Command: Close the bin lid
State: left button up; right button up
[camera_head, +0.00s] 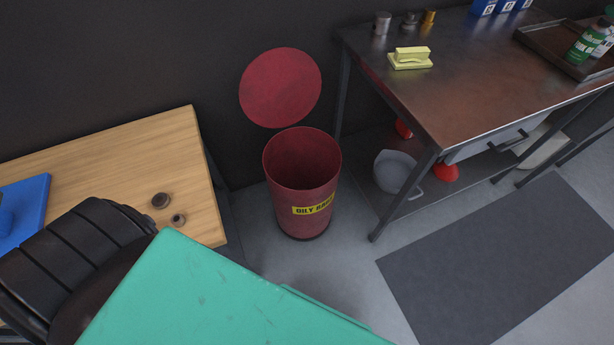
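A red bin (282,201) with a yellow label stands upright on the grey floor against the dark wall. It is open at the top and its inside shows dark red. Its round red lid (281,88) stands raised above and behind the opening, tilted up near the wall. How the lid joins the bin is not clear. Neither of my grippers shows in the head view.
A wooden-topped bench (130,150) stands left of the bin. A metal table (455,75) with a lower shelf stands to the right. A grey mat (510,260) lies on open floor.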

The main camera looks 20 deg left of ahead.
aim_at(281, 86)
jog(key=u, duration=0.85)
